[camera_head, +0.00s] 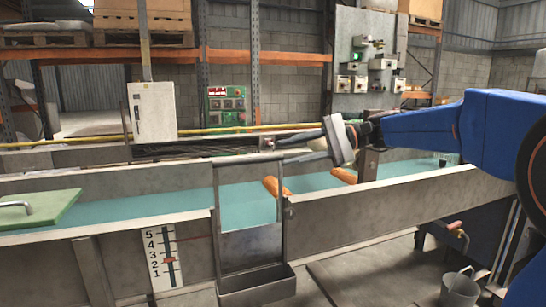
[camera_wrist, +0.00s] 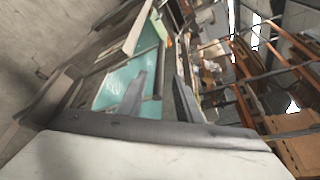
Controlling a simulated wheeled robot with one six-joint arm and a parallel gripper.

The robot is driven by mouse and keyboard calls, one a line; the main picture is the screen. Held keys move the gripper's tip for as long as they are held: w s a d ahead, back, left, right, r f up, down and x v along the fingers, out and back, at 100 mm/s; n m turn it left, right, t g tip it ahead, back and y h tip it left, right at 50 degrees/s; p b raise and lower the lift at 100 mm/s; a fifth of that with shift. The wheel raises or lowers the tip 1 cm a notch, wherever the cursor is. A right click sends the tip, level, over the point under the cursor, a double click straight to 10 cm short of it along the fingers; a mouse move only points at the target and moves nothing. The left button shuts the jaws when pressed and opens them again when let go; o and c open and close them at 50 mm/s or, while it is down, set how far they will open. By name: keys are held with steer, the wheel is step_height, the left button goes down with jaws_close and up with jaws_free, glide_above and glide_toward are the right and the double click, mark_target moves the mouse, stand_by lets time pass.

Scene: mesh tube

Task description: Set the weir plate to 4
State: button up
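The weir plate (camera_head: 252,245) is a grey metal plate in an upright frame (camera_head: 284,210) across the front wall of a water channel. A white scale (camera_head: 160,255) numbered 1 to 5 is on the channel wall to its left.
Teal water (camera_head: 120,207) fills the channel, with orange objects (camera_head: 277,186) in it. A green lid with a handle (camera_head: 38,210) lies at the left. A metal trough (camera_head: 257,287) hangs below the plate. A bucket (camera_head: 460,289) stands on the floor at right.

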steer(key=v, duration=0.6)
steer(key=shift+d, duration=0.25)
steer(key=shift+s, duration=0.1)
steer(key=s+f+n+h, duration=0.2)
steer(key=s+f+h, duration=0.5)
steer(key=s+f, duration=0.8)
steer(key=s+d+f+n+t+h, duration=0.2)
steer(key=s+d+f+h, duration=0.2)
steer(key=s+d+f, duration=0.2)
steer(key=s+d+f+n+t+h, duration=0.2)
steer(key=s+d+f, duration=0.4)
steer(key=f, duration=0.5)
steer(key=shift+s+d+n+h, duration=0.25)
steer(key=shift+s+n+h, duration=0.35)
steer(key=shift+s+h, duration=0.6)
steer(key=shift+s+a, duration=0.1)
